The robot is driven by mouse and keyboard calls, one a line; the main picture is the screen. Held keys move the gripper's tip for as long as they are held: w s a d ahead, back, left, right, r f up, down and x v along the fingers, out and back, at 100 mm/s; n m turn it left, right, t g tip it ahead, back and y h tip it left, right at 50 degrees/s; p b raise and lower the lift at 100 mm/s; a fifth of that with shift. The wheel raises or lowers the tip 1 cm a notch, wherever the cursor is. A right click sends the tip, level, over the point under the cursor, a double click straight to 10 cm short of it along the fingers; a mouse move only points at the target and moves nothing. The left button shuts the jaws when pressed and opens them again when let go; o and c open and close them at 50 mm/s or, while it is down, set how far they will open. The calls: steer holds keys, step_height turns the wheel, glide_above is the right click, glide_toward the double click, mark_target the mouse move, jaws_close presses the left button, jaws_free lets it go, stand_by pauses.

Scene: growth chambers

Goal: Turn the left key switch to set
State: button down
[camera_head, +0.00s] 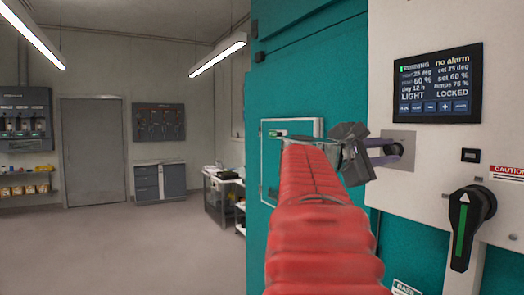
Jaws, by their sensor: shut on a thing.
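The left key switch sits on a small grey square plate (407,137) on the white control panel, left of and below the display. My gripper (392,150) reaches in from the left at the end of my red-sleeved arm. Its fingers are shut on the key switch, and they hide most of it, so I cannot tell which way the key points. The display (435,83) reads RUNNING, no alarm, LIGHT and LOCKED.
A large black rotary handle (465,225) with a green stripe stands out lower right of the gripper. A small black fitting (471,155) sits above it. A teal cabinet wall (320,60) is behind my arm. Open floor (130,245) lies to the left.

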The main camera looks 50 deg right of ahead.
steer(key=shift+m, duration=0.4)
steer(key=m, duration=0.5)
steer(key=shift+d, duration=0.1)
steer(key=m, duration=0.6)
steer(key=shift+f, duration=0.15)
steer(key=c, duration=1.5)
jaws_free()
steer(key=shift+w+a+r, duration=0.1)
steer(key=shift+a+r, duration=0.1)
steer(key=shift+a, duration=0.15)
steer(key=v, duration=1.3)
steer(key=shift+f, duration=0.1)
